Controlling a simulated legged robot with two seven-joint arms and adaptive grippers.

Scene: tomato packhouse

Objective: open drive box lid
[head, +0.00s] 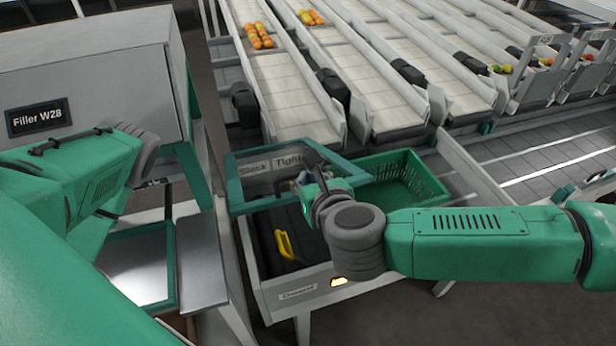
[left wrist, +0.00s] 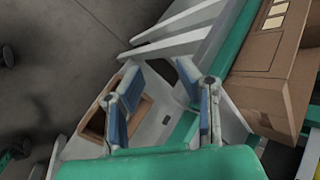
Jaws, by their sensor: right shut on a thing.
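The drive box (head: 291,297) is a pale box below the middle of the head view. A yellow handle-like part (head: 284,245) shows in its dark inside. Its lid (head: 238,190), a clear panel in a green frame marked "Slack" and "Tight", stands raised, with the box's inside visible below its near edge. My right gripper (head: 312,184) is shut on the lid near its right part; the wrist hides the exact grip. My left gripper (left wrist: 160,84) is open and empty in the left wrist view, over pale metalwork; it is out of sight in the head view.
A green crate (head: 425,170) stands right of the lid. Pale conveyor lanes (head: 290,85) with a few tomatoes run behind. The "Filler W28" cabinet (head: 90,60) stands at the left. A cardboard box (left wrist: 275,75) is right of my left gripper.

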